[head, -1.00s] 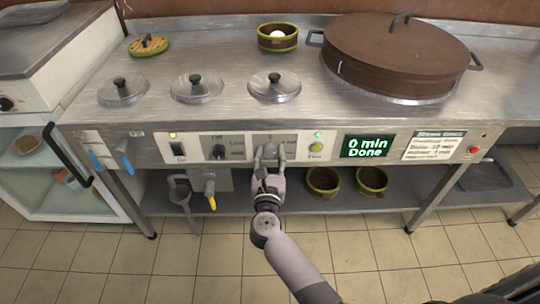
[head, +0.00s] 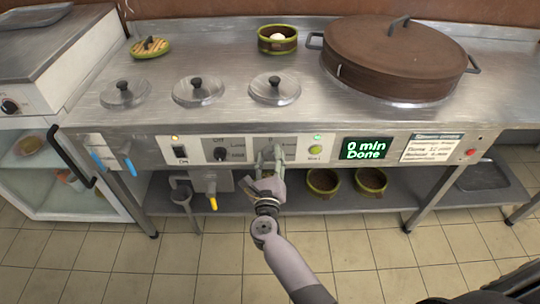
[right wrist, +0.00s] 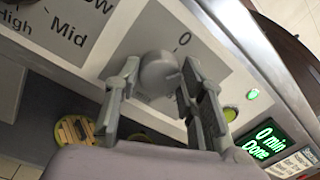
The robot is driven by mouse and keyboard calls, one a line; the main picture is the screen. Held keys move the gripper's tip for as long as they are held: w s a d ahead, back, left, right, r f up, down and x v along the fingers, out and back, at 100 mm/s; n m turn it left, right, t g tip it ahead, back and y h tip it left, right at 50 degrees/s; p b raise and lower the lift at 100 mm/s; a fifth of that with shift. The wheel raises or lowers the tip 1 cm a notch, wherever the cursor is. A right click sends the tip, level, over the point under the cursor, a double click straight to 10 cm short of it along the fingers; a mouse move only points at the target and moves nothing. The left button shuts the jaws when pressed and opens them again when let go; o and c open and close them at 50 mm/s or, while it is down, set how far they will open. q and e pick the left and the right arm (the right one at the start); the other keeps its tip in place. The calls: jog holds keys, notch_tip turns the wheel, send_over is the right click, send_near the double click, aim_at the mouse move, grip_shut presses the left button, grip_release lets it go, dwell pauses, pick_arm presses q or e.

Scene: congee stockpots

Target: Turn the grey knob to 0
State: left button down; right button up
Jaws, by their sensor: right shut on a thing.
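The grey knob (right wrist: 158,72) sits on a grey panel plate in the right wrist view, with the printed 0 (right wrist: 183,40) just above and right of it. My right gripper (right wrist: 160,78) has one finger on each side of the knob and is shut on it. In the head view my right gripper (head: 270,152) reaches up to the control panel's front and hides most of the knob. Which mark the knob points to I cannot tell. My left gripper is not in view.
A green button (head: 315,151) and a display reading "0 min Done" (head: 367,148) are to the right. Green-rimmed bowls (head: 322,182) stand on the shelf below.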

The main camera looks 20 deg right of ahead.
jog(key=n+p, duration=0.1)
jog(key=n, duration=0.4)
jog(key=shift+p, duration=0.3)
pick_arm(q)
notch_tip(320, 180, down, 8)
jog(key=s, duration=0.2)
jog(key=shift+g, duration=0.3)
pick_arm(e)
jog(key=shift+n, duration=0.8)
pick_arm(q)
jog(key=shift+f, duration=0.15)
pick_arm(e)
jog(key=o, duration=1.1)
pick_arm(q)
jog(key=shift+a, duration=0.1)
pick_arm(e)
jog(key=shift+o, duration=0.2)
jog(key=shift+s+a+f, duration=0.15)
jog(key=shift+s+a, duration=0.05)
jog(key=shift+s, duration=0.3)
jog(key=v, duration=1.1)
jog(key=shift+d, duration=0.15)
